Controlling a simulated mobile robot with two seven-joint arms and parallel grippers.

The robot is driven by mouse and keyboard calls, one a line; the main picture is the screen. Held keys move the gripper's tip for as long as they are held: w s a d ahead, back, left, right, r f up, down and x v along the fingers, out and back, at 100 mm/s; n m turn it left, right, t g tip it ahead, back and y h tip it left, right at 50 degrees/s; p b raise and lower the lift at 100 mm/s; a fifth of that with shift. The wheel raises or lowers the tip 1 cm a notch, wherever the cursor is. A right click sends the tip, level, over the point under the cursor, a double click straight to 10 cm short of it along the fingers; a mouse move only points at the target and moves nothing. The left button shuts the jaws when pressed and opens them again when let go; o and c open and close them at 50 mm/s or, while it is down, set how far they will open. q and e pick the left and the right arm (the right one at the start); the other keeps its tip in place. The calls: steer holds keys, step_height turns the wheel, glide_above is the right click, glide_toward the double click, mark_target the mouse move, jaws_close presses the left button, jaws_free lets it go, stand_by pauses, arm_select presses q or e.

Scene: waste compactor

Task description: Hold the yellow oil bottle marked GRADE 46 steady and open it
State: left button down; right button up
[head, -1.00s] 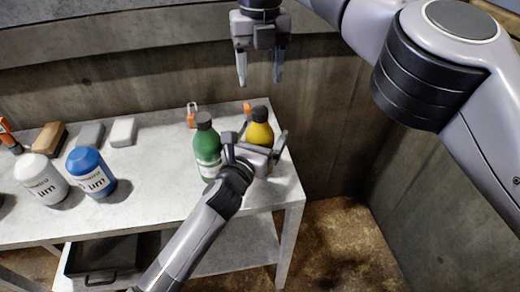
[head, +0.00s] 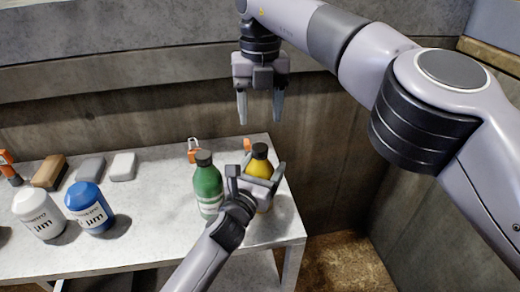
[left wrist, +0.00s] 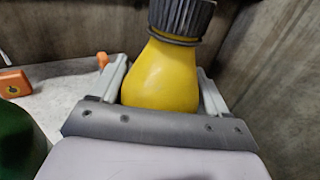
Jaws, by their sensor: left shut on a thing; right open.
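The yellow oil bottle (head: 259,167) stands upright near the right end of the table, its dark ribbed cap on. My left gripper (head: 262,176) is shut around its body. In the left wrist view the yellow bottle (left wrist: 165,75) sits between the two fingers of my left gripper (left wrist: 160,88), with the cap (left wrist: 182,18) above them. The GRADE 46 marking is not visible. My right gripper (head: 260,106) is open and empty, pointing down, above the bottle and apart from its cap.
A green bottle (head: 208,186) stands just left of the yellow one. A blue container (head: 89,208) and a white container (head: 38,212) stand further left on the table (head: 150,225). Orange-handled items (head: 193,150) lie behind. A concrete wall stands behind the table.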

mark_target(260, 147)
steer(key=m, duration=0.5)
steer(key=shift+m, duration=0.3)
steer(key=m, duration=0.4)
steer(key=shift+m, duration=0.3)
steer(key=m, duration=1.1)
steer(key=shift+f, duration=4)
jaws_close()
